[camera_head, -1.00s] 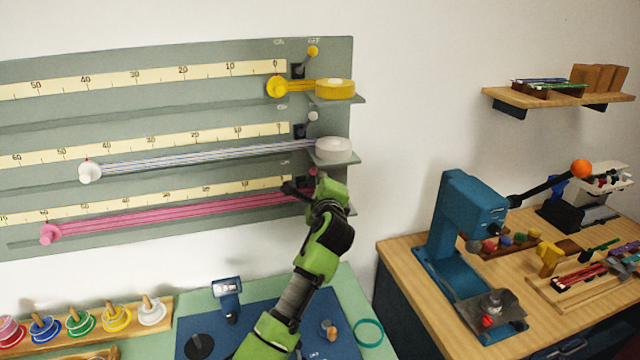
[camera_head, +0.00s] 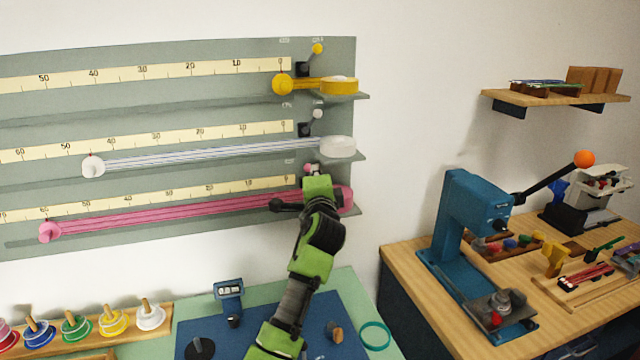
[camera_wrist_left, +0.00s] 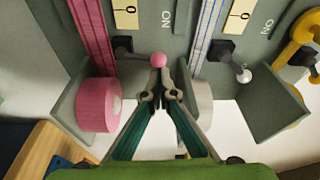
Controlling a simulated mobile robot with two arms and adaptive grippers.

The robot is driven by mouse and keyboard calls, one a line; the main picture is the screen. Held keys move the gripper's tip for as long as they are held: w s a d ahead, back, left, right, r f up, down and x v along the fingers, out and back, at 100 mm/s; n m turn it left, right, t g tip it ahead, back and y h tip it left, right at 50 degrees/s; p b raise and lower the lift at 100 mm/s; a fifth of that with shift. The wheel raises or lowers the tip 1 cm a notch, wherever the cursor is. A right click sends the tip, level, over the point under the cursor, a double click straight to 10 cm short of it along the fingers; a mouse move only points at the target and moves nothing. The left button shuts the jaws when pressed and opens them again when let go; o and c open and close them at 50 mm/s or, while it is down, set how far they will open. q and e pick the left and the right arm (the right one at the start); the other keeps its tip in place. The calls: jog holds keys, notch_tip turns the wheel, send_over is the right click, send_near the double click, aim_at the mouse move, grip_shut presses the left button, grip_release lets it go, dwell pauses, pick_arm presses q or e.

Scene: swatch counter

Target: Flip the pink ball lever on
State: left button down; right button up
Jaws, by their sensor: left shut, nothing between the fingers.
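The pink ball lever shows its ball (camera_head: 308,168) just above my left gripper in the head view. In the left wrist view the pink ball (camera_wrist_left: 158,60) sits on a short rod from a dark base. It stands closer to upright than the white lever (camera_wrist_left: 243,73), which leans away from its ON label. My left gripper (camera_wrist_left: 158,92) is shut and empty, with its tips right beside the ball on the side away from ON. I cannot tell whether they touch. In the head view my left gripper (camera_head: 314,173) hides the lever's base. My right gripper is out of view.
The pink spool (camera_wrist_left: 97,105) on its shelf is beside the fingers, with the white spool (camera_wrist_left: 200,103) on the other side. The yellow lever (camera_head: 318,48) is higher on the panel (camera_head: 200,110). Open wall lies to the panel's right.

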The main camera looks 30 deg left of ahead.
pick_arm(q)
jog(key=n+b, duration=0.1)
jog(key=s+a+n+b, duration=0.1)
jog(key=n+b, duration=0.2)
jog(key=shift+s+a+f+n+t+y, duration=0.2)
jog(key=shift+s+a+n+t+y, duration=0.1)
jog(key=shift+y, duration=0.1)
jog(key=shift+r, duration=0.25)
jog(key=shift+s, duration=0.1)
jog(key=v, duration=1.2)
jog(key=shift+f, duration=0.15)
